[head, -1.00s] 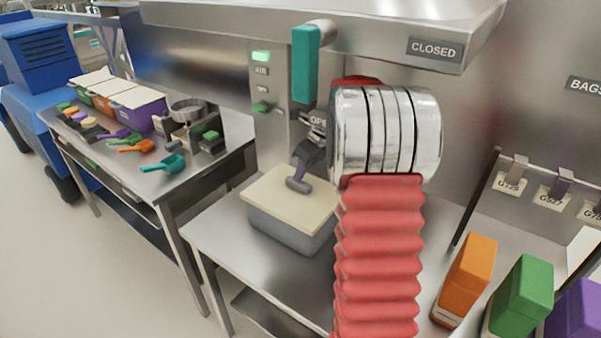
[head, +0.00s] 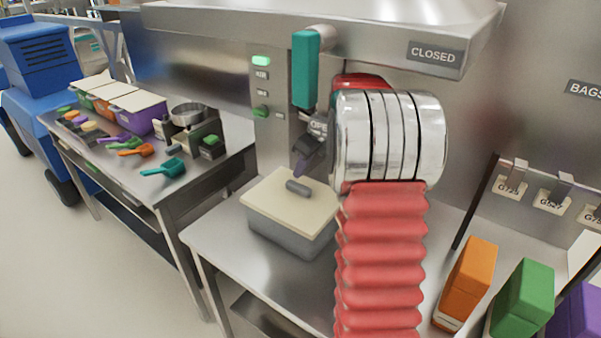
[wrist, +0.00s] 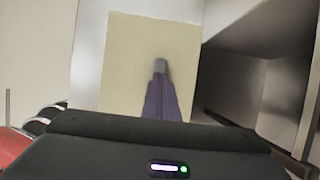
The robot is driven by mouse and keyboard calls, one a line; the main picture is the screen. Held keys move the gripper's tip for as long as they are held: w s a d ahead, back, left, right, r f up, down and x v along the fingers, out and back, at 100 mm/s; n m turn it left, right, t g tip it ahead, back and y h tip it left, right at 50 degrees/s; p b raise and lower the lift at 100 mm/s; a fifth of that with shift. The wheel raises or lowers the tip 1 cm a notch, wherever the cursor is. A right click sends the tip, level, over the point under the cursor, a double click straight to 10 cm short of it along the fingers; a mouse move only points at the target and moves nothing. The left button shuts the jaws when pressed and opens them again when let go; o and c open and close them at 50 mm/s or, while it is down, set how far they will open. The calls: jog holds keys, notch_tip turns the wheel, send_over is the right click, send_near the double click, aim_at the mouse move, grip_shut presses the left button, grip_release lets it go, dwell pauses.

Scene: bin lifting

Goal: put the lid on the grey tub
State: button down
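The cream lid (head: 268,202) lies flat on top of the grey tub (head: 277,234) on the steel bench, and seems to cover its opening. The lid's short grey handle (head: 298,187) points up from the middle. In the wrist view the lid (wrist: 128,65) shows from above, with the handle (wrist: 161,66) just beyond my purple fingers. The tub's far side is hidden.
A teal lever (head: 305,70) hangs above, beside a control panel with green lights. Orange (head: 468,275) and green (head: 522,297) boxes stand right of my red arm sleeve. A side table (head: 190,190) at left holds scoops and coloured bins. The bench front left of the tub is clear.

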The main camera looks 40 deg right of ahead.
jog(key=shift+r, duration=2)
